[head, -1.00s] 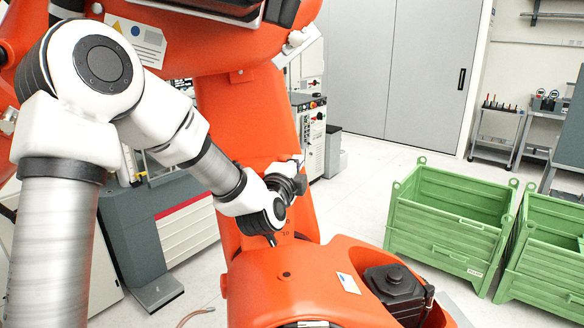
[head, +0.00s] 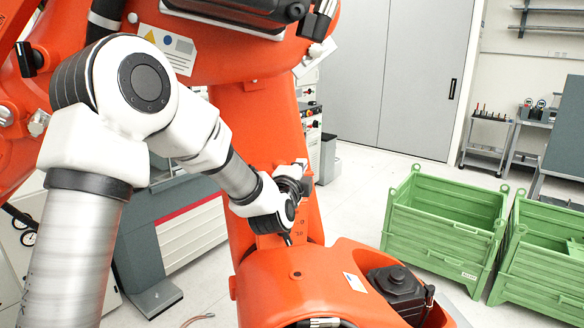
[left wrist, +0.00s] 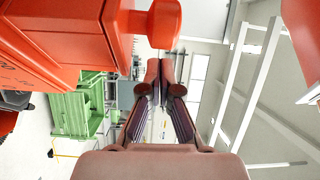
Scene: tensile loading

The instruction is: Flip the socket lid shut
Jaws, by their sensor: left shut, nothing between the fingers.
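I cannot pick out the socket or its lid for certain in either view. A large orange industrial robot (head: 275,110) fills the middle of the head view. My left gripper (head: 292,178) is small and dark there, in front of its orange column and partly hidden by my white wrist. In the left wrist view the fingers of my left gripper (left wrist: 159,68) are together, with nothing held between them. An orange part of the industrial robot (left wrist: 65,45) is close by at the upper left of that view. My right gripper is not in view.
A black motor housing (head: 398,288) sits on the orange base. A grey cabinet (head: 150,245) stands behind my arm.

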